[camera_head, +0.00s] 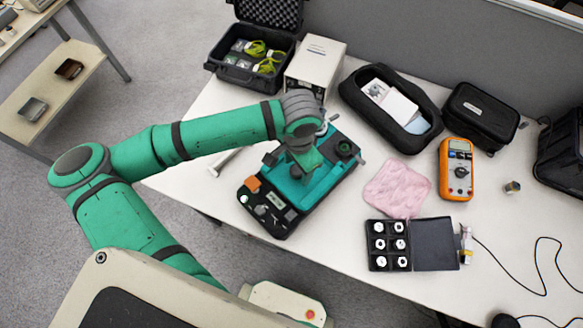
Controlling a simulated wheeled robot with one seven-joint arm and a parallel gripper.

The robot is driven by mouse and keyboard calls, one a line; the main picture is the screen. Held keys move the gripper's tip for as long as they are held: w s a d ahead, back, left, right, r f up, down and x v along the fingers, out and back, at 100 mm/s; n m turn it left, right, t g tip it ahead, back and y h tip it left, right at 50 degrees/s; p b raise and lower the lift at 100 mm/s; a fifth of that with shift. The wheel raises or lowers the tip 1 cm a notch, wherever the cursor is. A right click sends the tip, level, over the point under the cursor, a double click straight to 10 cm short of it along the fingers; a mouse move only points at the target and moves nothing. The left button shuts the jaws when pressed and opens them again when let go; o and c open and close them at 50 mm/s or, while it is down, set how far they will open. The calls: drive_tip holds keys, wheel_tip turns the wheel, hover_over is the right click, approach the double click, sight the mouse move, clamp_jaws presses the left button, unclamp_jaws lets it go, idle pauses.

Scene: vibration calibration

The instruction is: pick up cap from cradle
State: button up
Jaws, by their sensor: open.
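My gripper (306,163) is at the end of my green arm, pointing down over a teal and black device (318,190) on the white table. The gripper is open, though its fingertips are hard to make out. A dark round part (344,147) sits at the device's upper right, to the right of my gripper. I cannot tell whether this is the cap. No cradle can be made out for certain; the area under my wrist is hidden by the arm.
A grey-white box (316,64) and an open black case (235,74) stand behind. To the right are a soft black case (358,74), a pink cloth (397,188), an orange multimeter (456,168) and a black box of round white-topped pieces (371,262).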

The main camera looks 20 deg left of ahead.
drive_tip(key=shift+f, duration=0.15)
drive_tip(key=c, duration=1.2)
drive_tip(key=shift+o, duration=0.2)
